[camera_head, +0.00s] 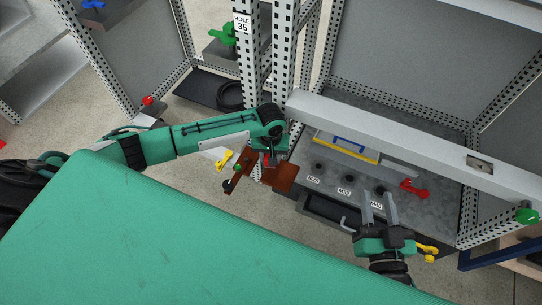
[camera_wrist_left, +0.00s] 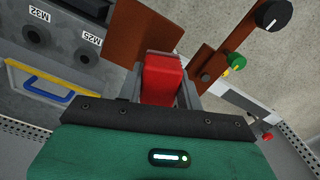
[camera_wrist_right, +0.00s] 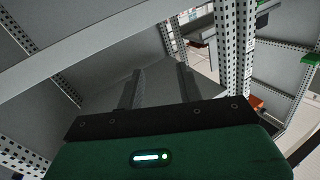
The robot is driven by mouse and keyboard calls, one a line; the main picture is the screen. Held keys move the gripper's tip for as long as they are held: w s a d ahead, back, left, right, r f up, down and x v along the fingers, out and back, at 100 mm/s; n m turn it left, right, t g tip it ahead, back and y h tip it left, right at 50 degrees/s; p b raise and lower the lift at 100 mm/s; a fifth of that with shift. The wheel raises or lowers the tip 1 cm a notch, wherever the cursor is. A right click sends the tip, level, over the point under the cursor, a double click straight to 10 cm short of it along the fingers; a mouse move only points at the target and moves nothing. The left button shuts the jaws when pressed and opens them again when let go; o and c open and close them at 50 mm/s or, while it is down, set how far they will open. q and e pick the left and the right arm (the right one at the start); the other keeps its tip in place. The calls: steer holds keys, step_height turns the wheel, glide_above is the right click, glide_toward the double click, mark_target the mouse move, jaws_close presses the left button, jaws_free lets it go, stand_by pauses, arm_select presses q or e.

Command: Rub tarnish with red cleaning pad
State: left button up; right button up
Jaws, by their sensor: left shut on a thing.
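The red cleaning pad (camera_wrist_left: 161,78) is held between the two fingers of my left gripper (camera_wrist_left: 165,88) in the left wrist view. In the head view the left gripper (camera_head: 268,160) is above a reddish-brown plate (camera_head: 284,176), and the pad is mostly hidden. The brown plate (camera_wrist_left: 140,32) lies just beyond the pad; I cannot tell whether they touch. I cannot make out a distinct tarnish patch. My right gripper (camera_head: 379,201) is open and empty, over the front of the cabinet shelf. Its parted fingers also show in the right wrist view (camera_wrist_right: 158,82).
A grey shelf (camera_head: 332,192) with labelled holes holds a yellow tray with a blue handle (camera_head: 347,148) and a red clamp (camera_head: 413,188). A long grey beam (camera_head: 390,137) crosses above it. Perforated posts (camera_head: 283,55) stand behind the left gripper. A brown strip with knobs (camera_wrist_left: 215,45) is close by.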

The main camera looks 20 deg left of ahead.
steer(key=s+f+g+p, duration=0.1)
steer(key=s+f+g, duration=0.3)
steer(key=f, duration=0.2)
steer(key=shift+d+f+g+h+p, duration=0.2)
steer(key=shift+g+h+p, duration=0.1)
steer(key=shift+h+p, duration=0.1)
